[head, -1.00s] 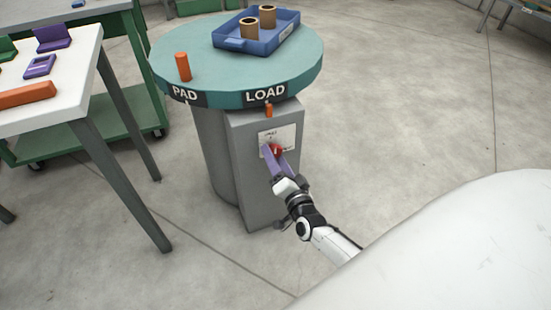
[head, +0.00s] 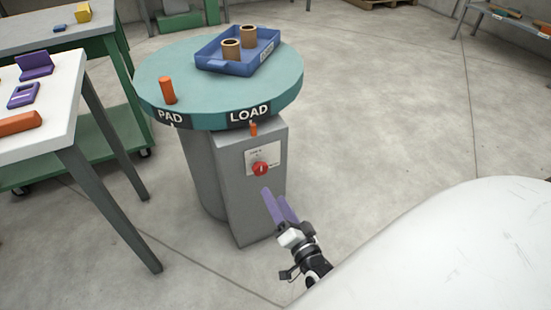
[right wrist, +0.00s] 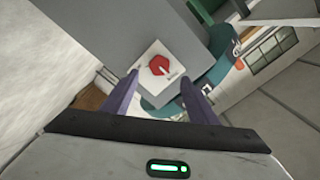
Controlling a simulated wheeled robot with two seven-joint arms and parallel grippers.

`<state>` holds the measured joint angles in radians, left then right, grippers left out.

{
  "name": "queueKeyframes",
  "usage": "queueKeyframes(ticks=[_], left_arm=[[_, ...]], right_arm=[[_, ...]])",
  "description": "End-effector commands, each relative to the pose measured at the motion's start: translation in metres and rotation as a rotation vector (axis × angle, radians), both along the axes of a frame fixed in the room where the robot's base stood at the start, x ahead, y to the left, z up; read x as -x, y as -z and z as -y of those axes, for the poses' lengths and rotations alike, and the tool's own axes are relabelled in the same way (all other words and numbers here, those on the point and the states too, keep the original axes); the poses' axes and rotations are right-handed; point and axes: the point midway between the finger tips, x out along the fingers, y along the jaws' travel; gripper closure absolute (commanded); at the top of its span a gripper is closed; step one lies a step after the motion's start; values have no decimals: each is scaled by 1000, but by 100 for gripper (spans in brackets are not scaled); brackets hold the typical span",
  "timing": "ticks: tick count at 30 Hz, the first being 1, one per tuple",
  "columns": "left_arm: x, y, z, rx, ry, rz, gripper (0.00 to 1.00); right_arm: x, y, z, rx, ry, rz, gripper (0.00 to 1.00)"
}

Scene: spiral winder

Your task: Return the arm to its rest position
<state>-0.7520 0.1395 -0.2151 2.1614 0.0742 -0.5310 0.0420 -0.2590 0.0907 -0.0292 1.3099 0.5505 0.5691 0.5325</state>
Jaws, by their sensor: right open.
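My right gripper (head: 280,206) is open and empty, in front of the grey pedestal (head: 238,195) and apart from it. Its two purple fingers point toward the pedestal. A red knob (head: 260,169) on a white plate is on the pedestal's front face, a little above and left of the fingertips. In the right wrist view the red knob (right wrist: 159,65) shows beyond and between the two fingers (right wrist: 160,95), with a clear gap. My left gripper is not in the head view.
A round teal turntable (head: 165,62) marked PAD and LOAD tops the pedestal. It bears an orange peg (head: 167,90) and a blue tray (head: 212,64) with two cardboard tubes. A white table (head: 70,95) stands at left. The floor (head: 400,110) to the right is clear.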

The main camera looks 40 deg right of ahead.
Motion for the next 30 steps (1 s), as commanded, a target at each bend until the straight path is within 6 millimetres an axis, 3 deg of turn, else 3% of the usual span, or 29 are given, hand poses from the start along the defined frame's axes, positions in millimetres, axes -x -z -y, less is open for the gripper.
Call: queueKeyframes(ticks=[11, 14, 19, 24, 30], left_arm=[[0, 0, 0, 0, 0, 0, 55], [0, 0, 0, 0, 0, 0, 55], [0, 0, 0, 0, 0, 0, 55], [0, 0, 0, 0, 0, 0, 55], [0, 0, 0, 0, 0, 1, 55]], right_arm=[[-1, 0, -3, 5, -11, -11, 46], [-5, 0, -18, 27, -67, -60, 46], [-4, 0, -70, 142, -269, -253, 46], [24, 0, -115, 320, -484, -488, 46], [82, -8, -133, 540, -681, -765, 46]])
